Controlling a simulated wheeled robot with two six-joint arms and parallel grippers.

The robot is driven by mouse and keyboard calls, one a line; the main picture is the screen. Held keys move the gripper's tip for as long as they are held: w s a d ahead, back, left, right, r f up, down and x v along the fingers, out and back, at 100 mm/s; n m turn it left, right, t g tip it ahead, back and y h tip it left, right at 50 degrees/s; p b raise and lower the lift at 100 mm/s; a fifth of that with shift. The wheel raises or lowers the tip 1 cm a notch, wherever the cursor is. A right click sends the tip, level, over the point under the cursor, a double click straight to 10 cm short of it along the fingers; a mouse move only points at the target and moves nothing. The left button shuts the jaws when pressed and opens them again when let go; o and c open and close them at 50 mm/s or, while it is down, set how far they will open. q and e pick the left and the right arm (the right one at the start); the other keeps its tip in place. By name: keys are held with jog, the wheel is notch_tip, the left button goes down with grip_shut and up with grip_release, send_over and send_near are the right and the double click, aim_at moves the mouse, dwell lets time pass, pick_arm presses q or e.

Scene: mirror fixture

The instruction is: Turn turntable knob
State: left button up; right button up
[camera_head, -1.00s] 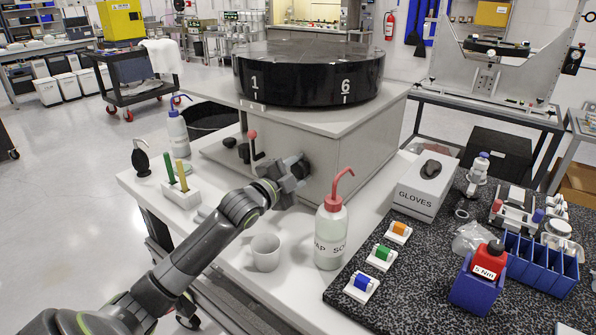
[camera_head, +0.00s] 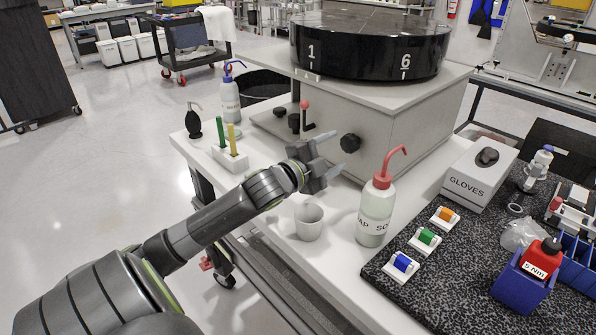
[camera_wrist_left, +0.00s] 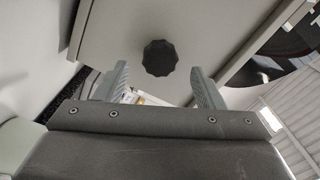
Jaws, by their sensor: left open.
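The black lobed knob (camera_head: 350,143) sits on the front face of the grey turntable base (camera_head: 390,130). The round black turntable (camera_head: 370,48) on top shows the numbers 1 and 6. My left gripper (camera_head: 336,156) is open and empty, just in front of and slightly below the knob in the head view, apart from it. In the left wrist view the knob (camera_wrist_left: 159,58) lies ahead, between and beyond the two fingertips (camera_wrist_left: 158,80). My right gripper is not in view.
A white mug (camera_head: 308,222) and a red-capped soap bottle (camera_head: 377,205) stand close to my left gripper. A red-tipped lever (camera_head: 306,112) is left of the knob. A white block with green and yellow sticks (camera_head: 230,155) and a glove box (camera_head: 478,172) flank the area.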

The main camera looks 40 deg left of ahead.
pick_arm(q)
jog(key=s+p, duration=0.2)
jog(key=s, duration=0.9)
jog(key=shift+s+a+p, duration=0.35)
jog(key=shift+a+p, duration=0.05)
jog(key=shift+a, duration=0.05)
